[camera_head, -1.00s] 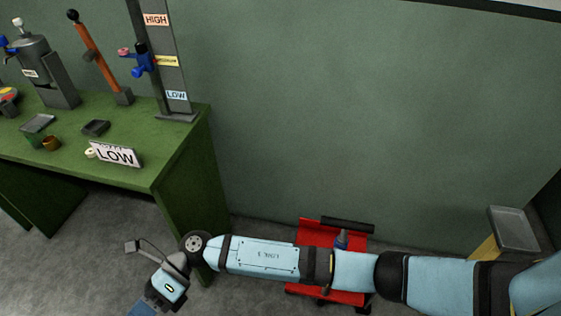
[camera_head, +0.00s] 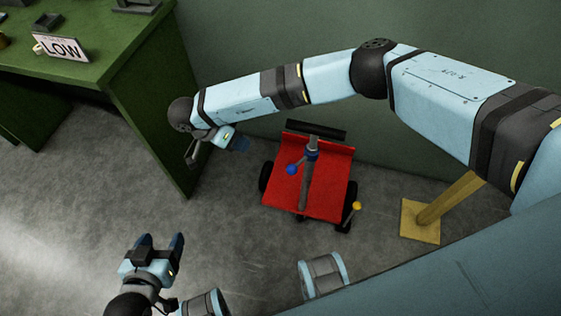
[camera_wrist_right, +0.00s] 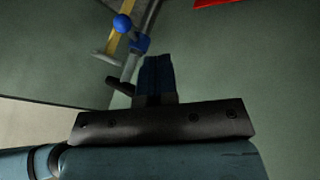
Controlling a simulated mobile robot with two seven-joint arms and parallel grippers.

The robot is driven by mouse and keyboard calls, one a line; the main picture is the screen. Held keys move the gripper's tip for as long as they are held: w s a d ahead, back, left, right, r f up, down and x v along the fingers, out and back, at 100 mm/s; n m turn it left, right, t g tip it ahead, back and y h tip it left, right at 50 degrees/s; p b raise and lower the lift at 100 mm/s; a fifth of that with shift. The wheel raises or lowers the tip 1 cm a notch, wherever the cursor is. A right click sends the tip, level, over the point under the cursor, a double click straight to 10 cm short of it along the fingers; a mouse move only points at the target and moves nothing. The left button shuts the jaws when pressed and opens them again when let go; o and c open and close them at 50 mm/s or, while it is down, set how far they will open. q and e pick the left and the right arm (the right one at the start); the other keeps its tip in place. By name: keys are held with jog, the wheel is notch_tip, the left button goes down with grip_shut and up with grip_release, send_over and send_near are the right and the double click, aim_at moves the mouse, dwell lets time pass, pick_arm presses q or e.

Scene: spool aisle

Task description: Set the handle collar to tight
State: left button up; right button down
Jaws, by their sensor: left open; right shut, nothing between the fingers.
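The blue handle collar (camera_head: 312,154) sits on the grey handle post (camera_head: 305,185) of a red cart (camera_head: 330,180). A short lever with a blue ball knob (camera_head: 292,169) sticks out from the collar to the left. The collar (camera_wrist_right: 141,43) and knob (camera_wrist_right: 122,22) also show in the right wrist view, just beyond the fingers. No tight marking is readable on it. My right gripper (camera_head: 241,144) is shut and empty, left of the collar and apart from it in the head view. My left gripper (camera_head: 161,241) is open and empty over the floor at the lower left.
A green bench (camera_head: 125,60) with a LOW sign (camera_head: 61,47) stands at the left. A yellow post on a square base (camera_head: 420,222) stands right of the cart. A yellow knob (camera_head: 357,206) is at the cart's front right. Floor left of the cart is clear.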

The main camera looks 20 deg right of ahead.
aim_at(297, 166)
jog(key=s+d+f, duration=0.4)
jog(key=d+f, duration=0.3)
jog(key=d, duration=0.1)
jog(key=shift+s+d+b, duration=0.3)
jog(key=shift+s, duration=0.05)
dwell(0.4)
